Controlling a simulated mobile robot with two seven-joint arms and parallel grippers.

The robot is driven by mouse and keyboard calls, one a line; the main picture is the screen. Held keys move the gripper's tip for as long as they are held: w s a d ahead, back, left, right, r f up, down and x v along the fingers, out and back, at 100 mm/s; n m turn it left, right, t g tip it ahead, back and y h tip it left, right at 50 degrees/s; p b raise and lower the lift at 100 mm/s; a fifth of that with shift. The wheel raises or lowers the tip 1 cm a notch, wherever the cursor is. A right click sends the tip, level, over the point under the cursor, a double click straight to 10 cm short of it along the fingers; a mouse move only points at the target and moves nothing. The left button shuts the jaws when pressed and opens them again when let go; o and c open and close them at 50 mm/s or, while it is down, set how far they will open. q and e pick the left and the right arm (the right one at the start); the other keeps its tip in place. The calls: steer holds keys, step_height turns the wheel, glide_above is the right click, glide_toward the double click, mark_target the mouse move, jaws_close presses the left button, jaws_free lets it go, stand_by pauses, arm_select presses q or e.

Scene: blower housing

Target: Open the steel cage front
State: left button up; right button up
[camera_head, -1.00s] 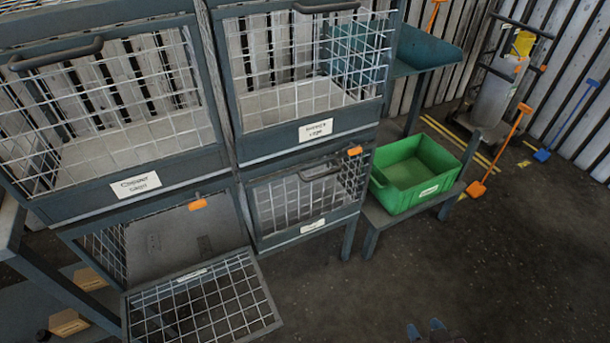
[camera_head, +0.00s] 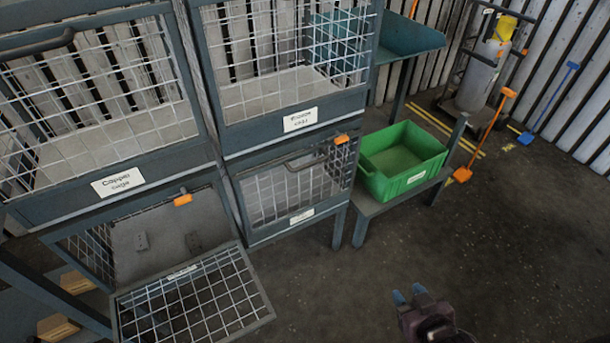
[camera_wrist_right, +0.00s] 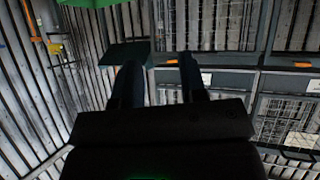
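Several wire-mesh cages stand in two rows. The lower right cage front (camera_head: 275,197) is shut, with a dark handle (camera_head: 305,160) near its top edge and a small white label (camera_head: 302,216). The lower left cage front (camera_head: 190,295) is folded down and open. The labels on both lower fronts are too small to read, so I cannot tell which is steel. My right gripper (camera_head: 408,293) is low in the head view, right of the cages and apart from them. In the right wrist view its two dark fingers (camera_wrist_right: 160,75) are spread and empty. My left gripper is out of view.
An upper left cage reads "Copper cage" (camera_head: 118,181). An orange catch (camera_head: 342,139) sits above the lower right front. A green crate (camera_head: 400,165) rests on a low bench (camera_head: 365,207) to the right. The floor (camera_head: 510,250) in front is clear.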

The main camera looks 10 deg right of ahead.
steer(key=w+a+n+t+y+b, duration=0.15)
steer(key=w+a, duration=0.25)
steer(key=w, duration=0.6)
steer(key=m+t+y+b, duration=0.5)
steer(key=m+t+b, duration=0.15)
steer(key=m, duration=1.05)
glide_toward(311, 163)
steer(key=shift+g, duration=0.4)
steer(key=x, duration=0.9)
steer(key=shift+w+a+b, duration=0.1)
steer(key=shift+w+b, duration=0.25)
steer(key=shift+b, duration=0.05)
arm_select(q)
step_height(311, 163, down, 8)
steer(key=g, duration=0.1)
